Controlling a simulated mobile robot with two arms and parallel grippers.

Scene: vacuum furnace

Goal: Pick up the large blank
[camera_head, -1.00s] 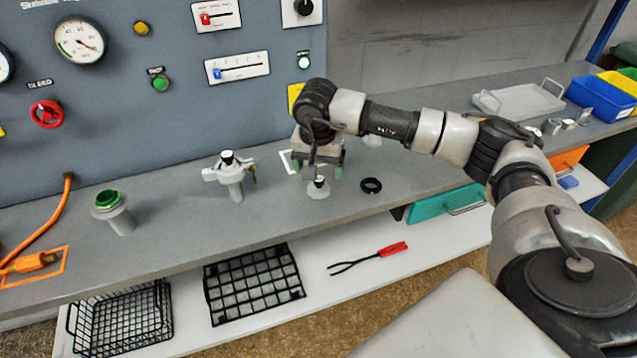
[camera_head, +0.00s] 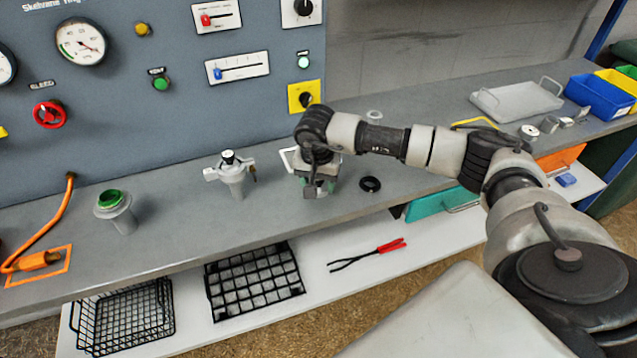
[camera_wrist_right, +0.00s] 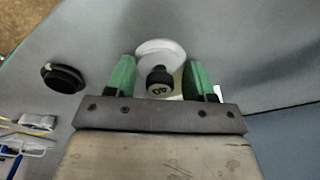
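A white disc with a black, marked knob (camera_wrist_right: 160,78), which looks like the large blank, stands on the grey bench. In the head view my right gripper (camera_head: 318,188) is right over it and mostly hides it. In the right wrist view the green fingertips of my right gripper (camera_wrist_right: 160,82) stand apart on either side of the knob, with gaps beside it. Whether the fingers touch the disc's rim, I cannot tell. My left gripper is not in view.
A black ring (camera_head: 369,184) lies close right of my gripper. A grey clamped fitting (camera_head: 233,175) and a green-topped port (camera_head: 115,210) stand to the left. The control panel (camera_head: 160,120) rises behind. A tray (camera_head: 517,100) and blue bin (camera_head: 598,97) are far right.

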